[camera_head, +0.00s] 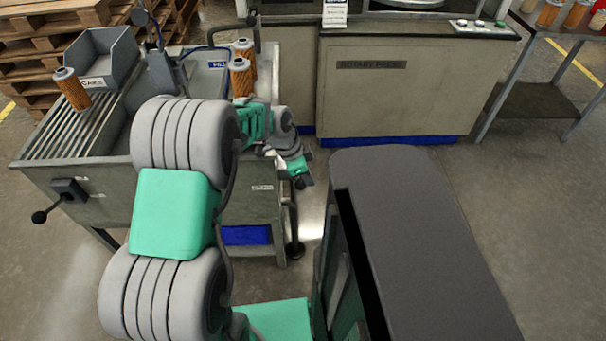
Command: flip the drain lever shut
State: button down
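A lever with a black ball knob (39,217) sticks out to the lower left from a dark box (68,190) on the front of the grey wash bench (95,170). A second dark upright rod (294,222) with a black end hangs at the bench's right end. I cannot tell by sight which of the two is the drain lever. My gripper (303,182) is at the end of my grey and green arm, just off the bench's right end and close above this rod. Its fingers are too small and dark to read, and I cannot tell whether it touches the rod.
Orange filter cartridges stand on the bench, one (72,89) on the left ribbed drainer and two (241,77) at the back right. A grey bin (103,58) sits at the back left. The rotary press cabinet (400,90) stands behind.

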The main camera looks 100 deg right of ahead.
jog(key=shift+w+a, duration=0.15)
jog(key=shift+w, duration=0.55)
jog(key=s+r, duration=0.2)
jog(key=s, duration=0.2)
jog(key=v, duration=0.9)
jog(key=shift+w, duration=0.2)
jog(key=shift+f, duration=0.15)
